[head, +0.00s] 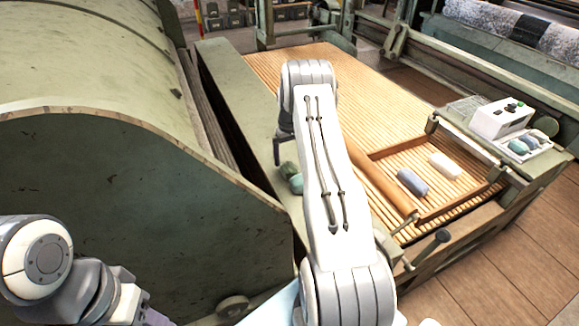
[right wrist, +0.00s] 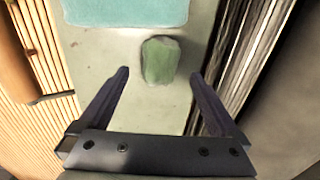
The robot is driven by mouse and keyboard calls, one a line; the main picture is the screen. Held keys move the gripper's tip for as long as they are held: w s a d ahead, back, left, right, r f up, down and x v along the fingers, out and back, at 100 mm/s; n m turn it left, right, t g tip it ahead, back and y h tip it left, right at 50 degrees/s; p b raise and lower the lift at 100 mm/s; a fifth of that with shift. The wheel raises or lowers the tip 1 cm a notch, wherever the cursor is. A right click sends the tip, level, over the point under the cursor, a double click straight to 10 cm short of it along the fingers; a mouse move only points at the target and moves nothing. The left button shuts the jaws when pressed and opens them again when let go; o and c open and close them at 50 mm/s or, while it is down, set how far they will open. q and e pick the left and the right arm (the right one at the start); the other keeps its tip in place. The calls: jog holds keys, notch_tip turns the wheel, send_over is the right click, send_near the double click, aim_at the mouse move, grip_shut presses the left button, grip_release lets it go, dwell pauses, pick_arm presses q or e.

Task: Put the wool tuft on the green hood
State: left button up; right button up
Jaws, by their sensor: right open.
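A green wool tuft (head: 292,178) lies on the flat green ledge beside the slatted apron, partly hidden by my right arm in the head view. It also shows in the right wrist view (right wrist: 161,60). My right gripper (right wrist: 160,73) is open and empty, with the tuft just beyond and between its fingertips. In the head view only a dark part of this gripper (head: 277,150) shows beside my white arm. The big curved green hood (head: 80,55) fills the left. No tuft shows on the visible part of its top. My left arm shows at lower left, its fingers out of view.
The slatted apron (head: 380,95) carries a wooden frame (head: 400,150) with a blue roll (head: 412,182) and a white roll (head: 445,166) inside. A control box (head: 500,118) stands at right. A light teal sheet (right wrist: 140,10) lies beyond the tuft in the wrist view.

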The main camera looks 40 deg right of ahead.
aim_at(289, 166)
notch_tip(289, 166, up, 6)
jog(key=shift+r, duration=0.15)
dwell(0.6)
